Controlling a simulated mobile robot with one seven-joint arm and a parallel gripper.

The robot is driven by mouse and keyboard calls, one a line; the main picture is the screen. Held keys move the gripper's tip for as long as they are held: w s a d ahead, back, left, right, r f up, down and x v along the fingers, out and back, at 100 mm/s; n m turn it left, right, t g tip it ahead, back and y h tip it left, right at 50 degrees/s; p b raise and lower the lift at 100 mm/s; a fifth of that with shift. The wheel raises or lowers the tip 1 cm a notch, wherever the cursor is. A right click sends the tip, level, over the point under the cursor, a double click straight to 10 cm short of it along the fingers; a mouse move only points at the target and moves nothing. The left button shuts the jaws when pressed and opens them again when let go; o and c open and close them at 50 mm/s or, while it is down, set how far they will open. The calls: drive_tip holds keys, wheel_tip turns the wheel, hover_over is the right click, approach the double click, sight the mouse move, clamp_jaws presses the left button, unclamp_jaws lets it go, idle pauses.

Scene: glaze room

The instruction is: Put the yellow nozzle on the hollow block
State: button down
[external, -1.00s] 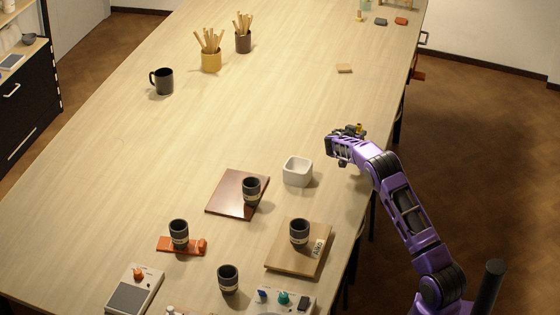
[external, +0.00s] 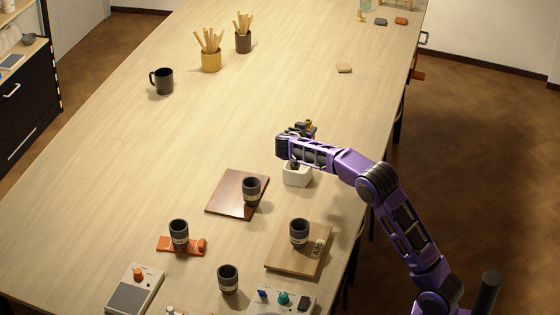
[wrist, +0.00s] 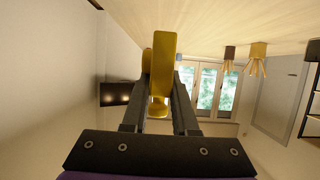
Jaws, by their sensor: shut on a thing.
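The yellow nozzle (wrist: 161,65) is between the two dark fingers of my gripper (wrist: 160,90) in the wrist view, and the fingers are shut on it. In the external view a bit of the nozzle (external: 309,124) shows at my gripper (external: 303,130), above the table. The white hollow block (external: 297,178) stands on the table just below my gripper and wrist in that picture. My wrist hides part of its top edge, and a dark part shows over its opening. I cannot tell the height between the nozzle and the block.
A brown board (external: 228,198) with a dark cup (external: 251,190) lies left of the block. A wooden board (external: 287,262) with another cup (external: 299,232) lies in front. A black mug (external: 162,81) and two stick pots stand farther back. The table's middle is clear.

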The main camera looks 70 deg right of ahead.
drive_tip(key=a, duration=0.2)
hover_over(303, 172)
wheel_tip(303, 172, down, 10)
drive_tip(key=shift+d+r+b, duration=0.1)
drive_tip(key=shift+r+b, duration=0.1)
drive_tip(key=shift+b, duration=0.1)
drive_tip(key=shift+f+b, duration=0.2)
drive_tip(key=shift+b, duration=0.25)
drive_tip(key=c, duration=0.7)
unclamp_jaws()
drive_tip(key=shift+r, duration=0.1)
drive_tip(key=shift+r, duration=0.1)
drive_tip(key=shift+r+p, duration=0.15)
drive_tip(key=shift+p, duration=0.4)
drive_tip(key=b+v, duration=0.1)
drive_tip(key=v, duration=1.1)
drive_tip(key=shift+s, duration=0.1)
